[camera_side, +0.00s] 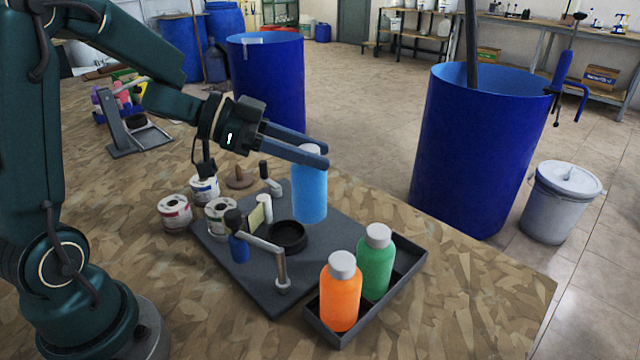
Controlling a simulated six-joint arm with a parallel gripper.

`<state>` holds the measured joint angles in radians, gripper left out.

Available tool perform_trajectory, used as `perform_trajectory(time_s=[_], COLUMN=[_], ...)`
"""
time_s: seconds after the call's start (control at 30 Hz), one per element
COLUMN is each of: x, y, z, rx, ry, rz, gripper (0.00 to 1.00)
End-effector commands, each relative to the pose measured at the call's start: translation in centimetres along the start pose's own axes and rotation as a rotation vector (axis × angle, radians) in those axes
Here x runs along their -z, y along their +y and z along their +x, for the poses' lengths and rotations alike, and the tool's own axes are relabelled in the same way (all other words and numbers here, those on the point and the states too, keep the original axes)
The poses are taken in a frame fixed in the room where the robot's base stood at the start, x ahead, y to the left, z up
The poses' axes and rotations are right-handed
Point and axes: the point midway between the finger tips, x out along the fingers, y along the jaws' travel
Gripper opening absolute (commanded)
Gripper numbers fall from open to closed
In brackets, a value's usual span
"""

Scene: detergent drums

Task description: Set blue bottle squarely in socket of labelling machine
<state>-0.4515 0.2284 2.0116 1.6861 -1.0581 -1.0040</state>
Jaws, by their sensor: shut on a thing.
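The blue bottle (310,192) is upright, with my gripper (318,156) shut on its upper end near the cap. The bottle is just behind and to the right of the socket, a dark round ring (288,236) on the labelling machine (262,291). It appears to be outside the ring; its height above the machine's grey plate is hard to tell from this one view. The fingers come in from the left and hide part of the cap.
An orange bottle (341,296) and a green bottle (376,266) stand in a dark tray (408,271) in front. A metal arm with a post (282,273) stands close to the socket. Several label rolls (175,213) lie at left. Large blue drums (470,150) stand beyond the table.

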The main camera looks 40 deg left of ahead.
Motion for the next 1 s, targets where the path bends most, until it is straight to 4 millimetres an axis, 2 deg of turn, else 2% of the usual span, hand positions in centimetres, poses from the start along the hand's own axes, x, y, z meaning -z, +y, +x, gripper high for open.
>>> perform_trajectory(time_s=[0.03,0.1,0.3,0.7,1.0], x=[-0.7,-1.3,-2.1,-4.5,-5.1], y=[0.0,0.0,-1.0,-1.1,-1.1], z=[-1.2,-2.3,-3.8,-2.9,-2.6], rx=[0.021,0.048,0.111,0.114,0.116], ry=[0.002,0.001,0.001,0.000,0.000], rz=[-0.011,-0.020,-0.044,-0.050,-0.045], gripper=[0.00,0.00,0.00,0.00,0.00])
